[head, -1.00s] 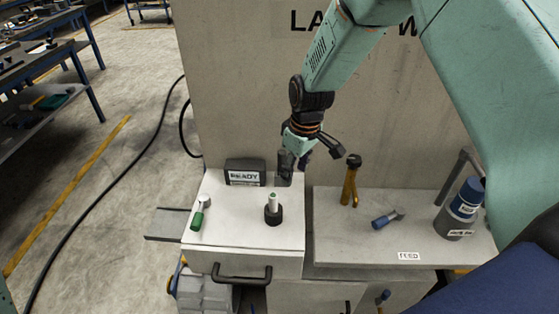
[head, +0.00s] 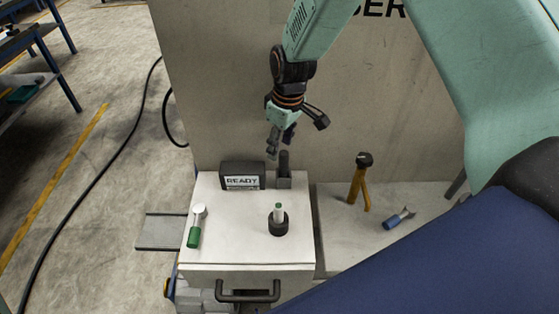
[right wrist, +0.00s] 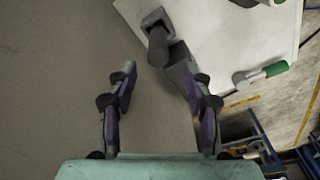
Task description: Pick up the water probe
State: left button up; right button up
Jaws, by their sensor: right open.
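Two hand tools could be the probe, and I cannot tell which is the water probe. One has a green handle and a pale round head (head: 195,228) and lies on the left of the white cabinet top; it also shows in the right wrist view (right wrist: 262,74). The other has a blue handle and a grey tip (head: 397,219) and lies on the grey bench to the right. My right gripper (head: 293,136) is open and empty, above the back edge of the cabinet top, apart from both tools. My left gripper is not in view.
On the white cabinet top (head: 240,252) stand a black READY box (head: 242,176), a dark post (head: 284,166) below my right gripper, and a green-topped vial in a black holder (head: 278,222). Cabinet-top space lies between green-handled tool and holder.

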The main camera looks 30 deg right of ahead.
aim_at(282, 164)
jog(key=shift+f, duration=0.15)
jog(key=shift+s+a+f, duration=0.25)
jog(key=shift+s+f, duration=0.35)
jog(key=shift+f, duration=0.1)
jog(key=f, duration=0.2)
jog(key=w+f, duration=0.1)
jog(key=f, duration=0.1)
jog(key=d+f, duration=0.1)
jog(key=f, duration=0.1)
jog(key=shift+w+d, duration=0.1)
jog(key=shift+w, duration=0.05)
jog(key=shift+s+a+r, duration=0.25)
jog(key=shift+s+r, duration=0.1)
jog(key=shift+s, duration=0.1)
jog(key=shift+w+d+f, duration=0.2)
jog(key=shift+w+f, duration=0.15)
jog(key=shift+w, duration=0.1)
jog(key=c, duration=0.6)
jog(key=shift+s+a+r, duration=0.15)
jog(key=shift+s+r, duration=0.15)
jog(key=shift+s, duration=0.05)
grip_shut()
jog(key=shift+w, duration=0.1)
